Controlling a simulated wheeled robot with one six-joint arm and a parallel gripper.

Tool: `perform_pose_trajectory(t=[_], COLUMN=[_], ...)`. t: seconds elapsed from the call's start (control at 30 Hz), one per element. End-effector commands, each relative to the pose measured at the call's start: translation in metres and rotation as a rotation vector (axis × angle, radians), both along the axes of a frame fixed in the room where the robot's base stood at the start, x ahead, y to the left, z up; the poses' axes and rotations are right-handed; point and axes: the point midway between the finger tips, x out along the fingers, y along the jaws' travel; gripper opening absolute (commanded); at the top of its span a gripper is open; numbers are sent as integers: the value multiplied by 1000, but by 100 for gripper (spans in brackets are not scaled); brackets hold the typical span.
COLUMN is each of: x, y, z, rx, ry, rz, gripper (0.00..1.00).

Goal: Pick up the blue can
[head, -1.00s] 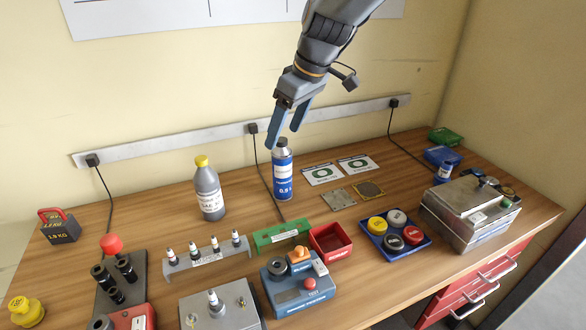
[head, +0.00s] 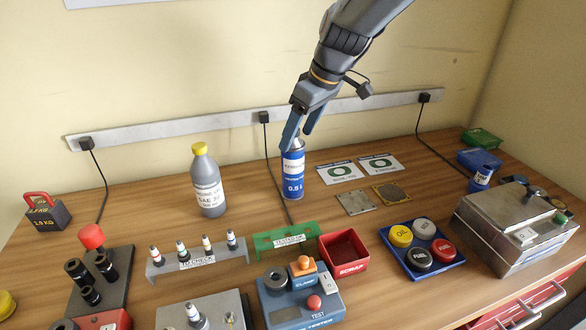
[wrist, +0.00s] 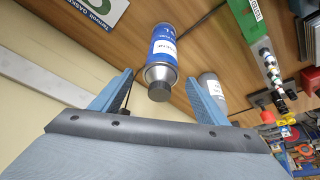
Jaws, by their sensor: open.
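The blue can (head: 293,172) stands upright on the wooden bench, towards the back, with a white band and a label reading 0.5 L. My gripper (head: 301,136) is just above its top in the head view, with the fingers pointing down and the left finger covering part of the can's top. In the wrist view the can (wrist: 163,52) lies ahead, its dark cap towards me, and my open gripper (wrist: 160,88) has one blue finger on each side of that cap. Nothing is held. I cannot tell whether a finger touches the can.
A grey bottle with a yellow cap (head: 208,182) stands to the left. A green rack (head: 285,240) and a red scrap bin (head: 343,250) are in front. Flat plates (head: 355,202) and gasket cards (head: 333,172) lie to the right. A power cable hangs behind the can.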

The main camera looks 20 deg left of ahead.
Motion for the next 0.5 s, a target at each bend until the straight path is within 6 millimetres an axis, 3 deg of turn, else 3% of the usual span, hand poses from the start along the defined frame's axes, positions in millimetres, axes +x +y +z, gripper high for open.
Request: perform_pose_trajectory(t=[0.5], x=[0], y=[18], z=[-53], rx=[-1], ry=[0], rz=[2], gripper=[68])
